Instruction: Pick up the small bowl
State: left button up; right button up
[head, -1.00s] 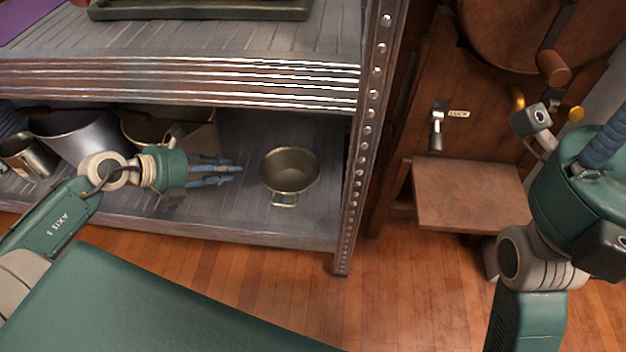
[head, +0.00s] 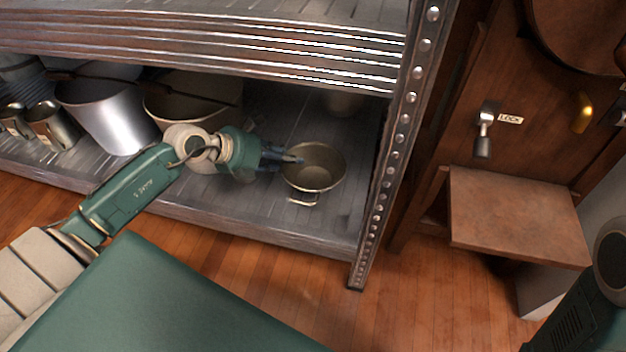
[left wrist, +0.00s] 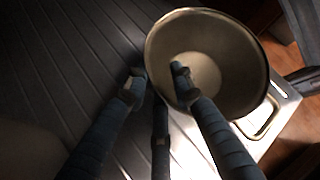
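The small bowl (head: 316,170) is a round metal bowl with wire handles, upright on the lower shelf near its right end. My left gripper (head: 289,158) is at the bowl's left rim in the head view. In the left wrist view the bowl (left wrist: 228,98) is large, with its handle toward the lower right. The left gripper (left wrist: 160,85) is open: one finger reaches over the bowl's inside, and the others are outside the rim. I cannot tell whether any finger touches the rim. My right gripper is not in view; only part of my right arm shows at the lower right.
Left of the bowl stand a large pot (head: 190,105), a silver bucket (head: 118,118) and metal mugs (head: 50,124). A shelf post (head: 393,150) is close on the bowl's right. The upper shelf edge (head: 200,55) hangs above. A wooden ledge (head: 518,212) is further right.

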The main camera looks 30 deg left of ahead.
pick_arm(q)
jog(key=shift+w+d+f, duration=0.1)
jog(key=shift+w+f, duration=0.05)
jog(key=shift+w, duration=0.05)
grip_shut()
jog(key=shift+r, duration=0.25)
